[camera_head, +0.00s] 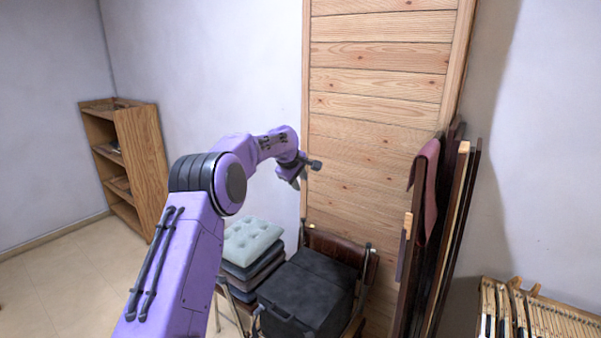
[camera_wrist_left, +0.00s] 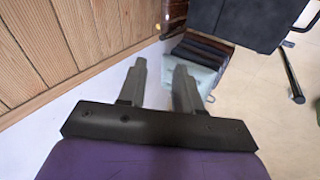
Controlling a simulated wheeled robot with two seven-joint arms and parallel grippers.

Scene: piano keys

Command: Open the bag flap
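A black bag (camera_head: 303,290) sits on a wooden chair (camera_head: 345,247) near the wooden panel. I cannot clearly tell its flap from the rest of its dark surface. Part of the bag also shows at the top right of the left wrist view (camera_wrist_left: 240,20). My left gripper (camera_head: 299,183) is in the air above and behind the bag, close to the wall and the panel, and does not touch the bag. In the left wrist view its two fingers (camera_wrist_left: 160,82) are apart with nothing between them. My right gripper is not in view.
A stack of cushions (camera_head: 253,240) stands left of the bag. A tall wooden panel (camera_head: 375,130) is behind the chair. Dark boards (camera_head: 433,250) lean at the right, beside piano keys (camera_head: 545,315). A wooden shelf (camera_head: 143,160) stands at the left, with open floor (camera_head: 70,280) before it.

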